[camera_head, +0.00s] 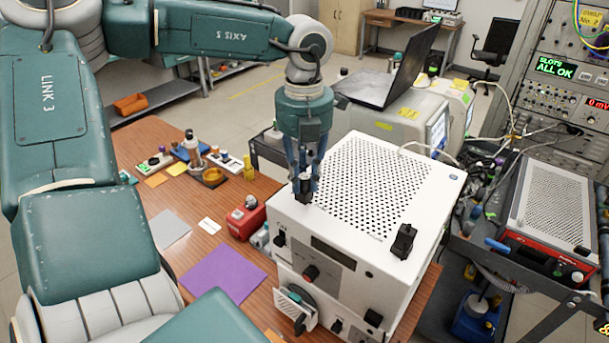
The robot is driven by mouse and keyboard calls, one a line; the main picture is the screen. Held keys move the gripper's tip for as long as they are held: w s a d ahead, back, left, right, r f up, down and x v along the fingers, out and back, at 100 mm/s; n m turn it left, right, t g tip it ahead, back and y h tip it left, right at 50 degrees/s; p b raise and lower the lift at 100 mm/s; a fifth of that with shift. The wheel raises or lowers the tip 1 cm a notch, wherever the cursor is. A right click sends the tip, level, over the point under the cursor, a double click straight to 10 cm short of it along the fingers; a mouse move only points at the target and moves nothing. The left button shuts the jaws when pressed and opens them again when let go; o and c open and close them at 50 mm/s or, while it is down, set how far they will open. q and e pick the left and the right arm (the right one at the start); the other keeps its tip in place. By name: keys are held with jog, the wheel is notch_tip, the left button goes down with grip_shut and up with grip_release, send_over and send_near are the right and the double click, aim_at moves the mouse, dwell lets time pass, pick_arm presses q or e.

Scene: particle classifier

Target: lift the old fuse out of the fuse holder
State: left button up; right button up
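My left gripper (304,186) points straight down over the front-left part of the top of a white instrument case (350,233). A small dark piece shows at its fingertips, close to the top panel. I cannot tell whether this is the fuse, part of the fuse holder or the fingertips themselves. The gap between the fingers is too small to read. A black block-like fitting (404,241) stands on the front-right part of the case top. I cannot make out the old fuse or say which part is the fuse holder. My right gripper is out of view.
A laptop (389,80) sits behind the case. A red box (246,218) stands left of it. A purple sheet (222,273) lies on the wooden table, with bottles and small parts farther back. A cart with a red-fronted instrument (545,262) is at right.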

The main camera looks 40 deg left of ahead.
aim_at(304, 175)
pick_arm(q)
jog(key=shift+a, duration=0.1)
jog(key=shift+c, duration=0.3)
jog(key=shift+r, duration=0.1)
jog(key=shift+r, duration=0.25)
notch_tip(304, 175, up, 8)
jog(key=b, duration=0.3)
jog(key=shift+r, duration=0.1)
notch_tip(304, 175, up, 11)
jog(key=b, duration=0.1)
